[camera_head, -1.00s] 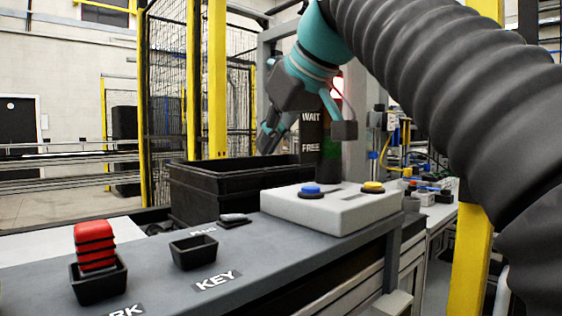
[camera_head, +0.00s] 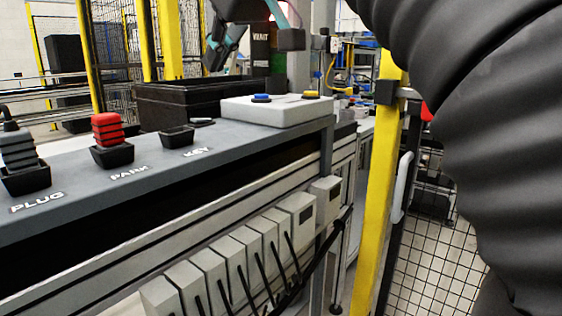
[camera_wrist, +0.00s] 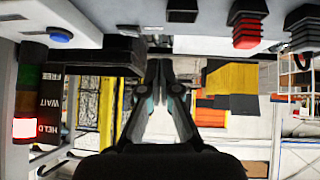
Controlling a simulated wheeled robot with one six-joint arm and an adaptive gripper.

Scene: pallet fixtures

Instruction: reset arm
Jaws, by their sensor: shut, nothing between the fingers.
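My gripper (camera_head: 222,46) hangs in the air above the black bin at the top of the head view, its fingers shut and empty. In the wrist view the closed fingers (camera_wrist: 158,72) point away from the camera, with nothing between them. That view is upside down, with the bench along the top.
The bench carries a grey plug (camera_head: 18,148), a red block (camera_head: 108,129) in the PARK holder, and an empty KEY holder (camera_head: 177,137). A button box (camera_head: 278,110) stands behind, near a black bin (camera_head: 180,106). A yellow post (camera_head: 378,190) stands right. The stack light (camera_wrist: 22,128) glows red.

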